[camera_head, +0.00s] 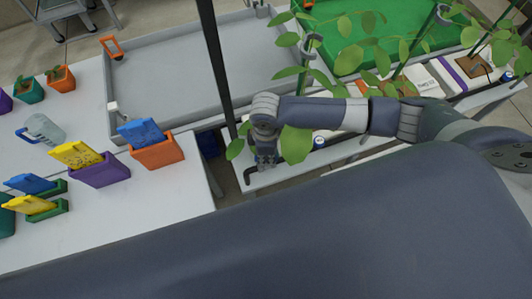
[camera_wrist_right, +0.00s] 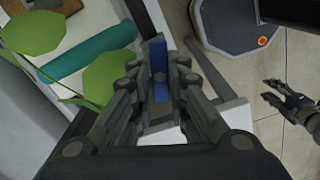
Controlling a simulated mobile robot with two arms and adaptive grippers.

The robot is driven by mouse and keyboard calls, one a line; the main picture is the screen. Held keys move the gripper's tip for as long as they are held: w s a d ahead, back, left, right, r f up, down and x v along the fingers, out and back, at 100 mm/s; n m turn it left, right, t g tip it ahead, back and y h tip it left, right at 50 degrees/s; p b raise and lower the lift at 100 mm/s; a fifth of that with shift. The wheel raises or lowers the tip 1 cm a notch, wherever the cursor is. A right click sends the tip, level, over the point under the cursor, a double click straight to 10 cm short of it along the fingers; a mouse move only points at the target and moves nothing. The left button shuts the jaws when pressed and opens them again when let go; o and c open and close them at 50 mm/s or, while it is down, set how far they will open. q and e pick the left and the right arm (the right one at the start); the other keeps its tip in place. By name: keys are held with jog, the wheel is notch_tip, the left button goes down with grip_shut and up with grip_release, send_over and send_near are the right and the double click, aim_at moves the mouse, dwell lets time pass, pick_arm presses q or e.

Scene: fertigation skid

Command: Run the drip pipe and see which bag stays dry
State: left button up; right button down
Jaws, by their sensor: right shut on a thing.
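My right gripper (camera_head: 262,160) is low beside the plant bench; its wrist view shows the fingers (camera_wrist_right: 158,85) closed around a small upright blue piece (camera_wrist_right: 158,62), which looks like a valve handle. Fingers and leaves hide part of it. White grow bags (camera_head: 428,80) with leafy plants (camera_head: 350,55) lie along the bench at the right, partly hidden by leaves and my right arm. I cannot tell which bag is wet or dry. My left gripper (camera_wrist_right: 282,98) shows only in the right wrist view, empty above the floor with its fingers apart.
A grey tray (camera_head: 170,75) and a green tray (camera_head: 400,35) stand behind. The left table (camera_head: 130,215) holds a clear jug (camera_head: 42,130), small pots and coloured boxes with packets. A dark upright post (camera_head: 215,60) stands close to my right gripper.

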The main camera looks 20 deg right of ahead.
aim_at(266, 158)
jog(key=shift+n, duration=1)
jog(key=c, duration=1.6)
grip_release()
jog(key=shift+o, duration=0.2)
notch_tip(266, 158, up, 12)
